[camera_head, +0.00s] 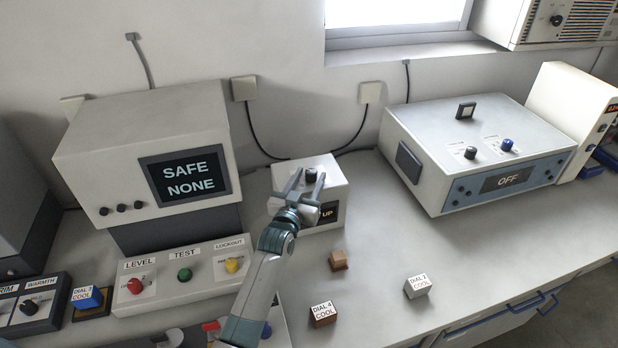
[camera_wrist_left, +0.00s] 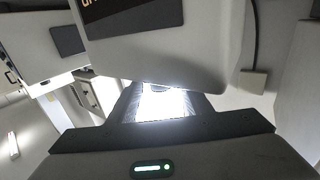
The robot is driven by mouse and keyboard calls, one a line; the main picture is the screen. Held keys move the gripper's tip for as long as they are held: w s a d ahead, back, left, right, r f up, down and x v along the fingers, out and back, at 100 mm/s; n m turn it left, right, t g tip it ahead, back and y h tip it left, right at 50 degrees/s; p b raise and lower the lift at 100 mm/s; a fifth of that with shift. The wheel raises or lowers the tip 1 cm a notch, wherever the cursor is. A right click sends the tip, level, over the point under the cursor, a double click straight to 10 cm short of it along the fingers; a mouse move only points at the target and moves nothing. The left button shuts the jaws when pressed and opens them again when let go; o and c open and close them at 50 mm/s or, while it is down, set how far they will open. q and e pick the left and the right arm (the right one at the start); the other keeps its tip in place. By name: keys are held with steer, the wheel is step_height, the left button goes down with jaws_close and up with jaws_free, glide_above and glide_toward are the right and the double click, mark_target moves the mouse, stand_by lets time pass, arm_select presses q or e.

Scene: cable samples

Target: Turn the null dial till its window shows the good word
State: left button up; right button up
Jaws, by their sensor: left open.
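A small white box (camera_head: 322,219) stands near the wall at the middle of the bench in the head view. A dark dial (camera_head: 311,174) sits on its top; I cannot read a label naming it the null dial. The box's dark front window (camera_head: 328,213) shows "UP", with its left part hidden by my arm. My left gripper (camera_head: 306,184) is open, its fingers over the box top around or just in front of the dial; contact is unclear. In the left wrist view the box (camera_wrist_left: 170,60) is close ahead and the dial is not clearly visible. My right gripper is not in view.
A monitor (camera_head: 140,140) reading "SAFE NONE" stands left, above a panel with LEVEL, TEST and LOCKOUT controls (camera_head: 184,274). A large instrument (camera_head: 470,130) with an "OFF" window stands right. Labelled blocks (camera_head: 322,314) (camera_head: 417,287) and a brown block (camera_head: 338,261) lie in front.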

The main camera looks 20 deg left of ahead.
arm_select(q)
steer(key=c, duration=1.1)
steer(key=shift+o, duration=0.2)
